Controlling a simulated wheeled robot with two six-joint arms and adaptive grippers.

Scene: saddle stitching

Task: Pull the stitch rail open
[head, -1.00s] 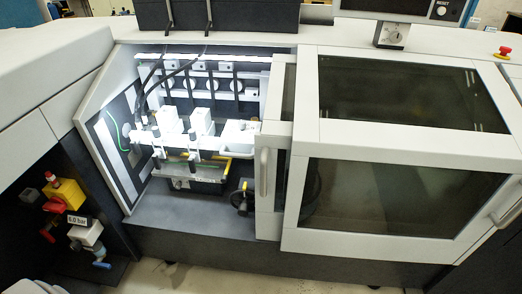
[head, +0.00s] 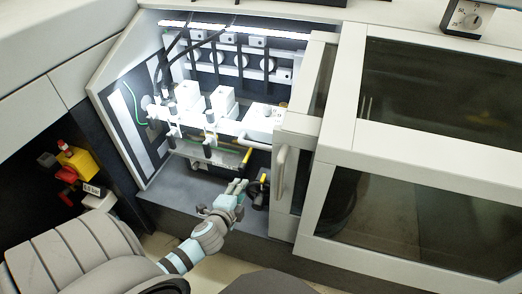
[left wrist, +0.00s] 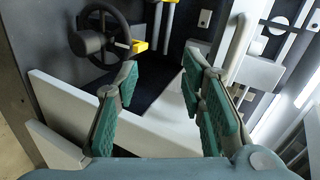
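The lit stitching bay shows in the head view, with a white rail (head: 228,127) running across it under white stitching heads (head: 223,98). A dark bar with a yellow grip (head: 246,157) at its right end sits below the heads. I cannot tell which part is the stitch rail. My left gripper (head: 238,186) is at the bay's front, below and close to the yellow grip in the picture. In the left wrist view its green-padded fingers (left wrist: 160,72) are spread apart with nothing between them. My right gripper is out of view.
A black handwheel (head: 257,193) with a yellow knob is just right of my left gripper; it also shows in the left wrist view (left wrist: 112,30). A white-framed door with a handle (head: 279,172) stands right of the bay. The grey bay floor (head: 185,187) is clear at left.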

